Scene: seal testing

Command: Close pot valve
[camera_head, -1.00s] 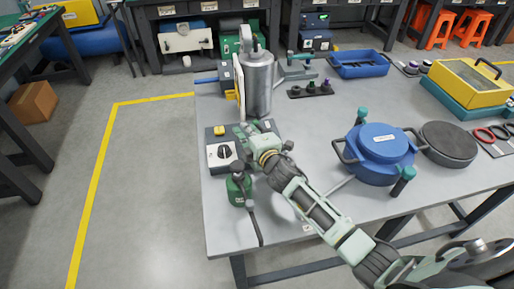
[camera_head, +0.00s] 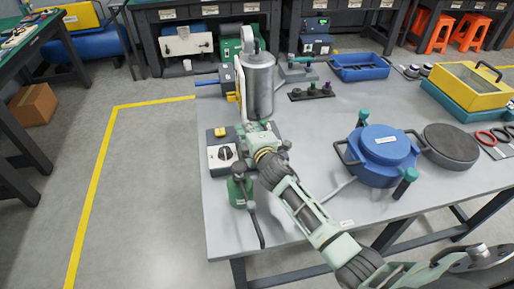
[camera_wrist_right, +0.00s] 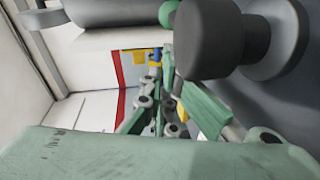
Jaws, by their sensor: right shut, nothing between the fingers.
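A blue round pot (camera_head: 382,150) with a label on its lid and teal-tipped handles stands at the right of the table. A tall silver cylinder (camera_head: 259,85) stands at the back left. I cannot tell which part is the pot valve. My right gripper (camera_head: 252,127) is low in front of the silver cylinder, beside a control box (camera_head: 222,155) with a black dial. Its hand partly hides the cylinder's base. In the right wrist view the green fingers (camera_wrist_right: 165,115) are shut and empty, with a dark round knob (camera_wrist_right: 203,40) close by. My left gripper is not in view.
A green bottle-shaped device (camera_head: 240,188) with a dark hose stands under my right forearm. A dark disc (camera_head: 450,146), a yellow case (camera_head: 470,85) and a blue tray (camera_head: 360,67) lie to the right. The table's left edge is close to the control box.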

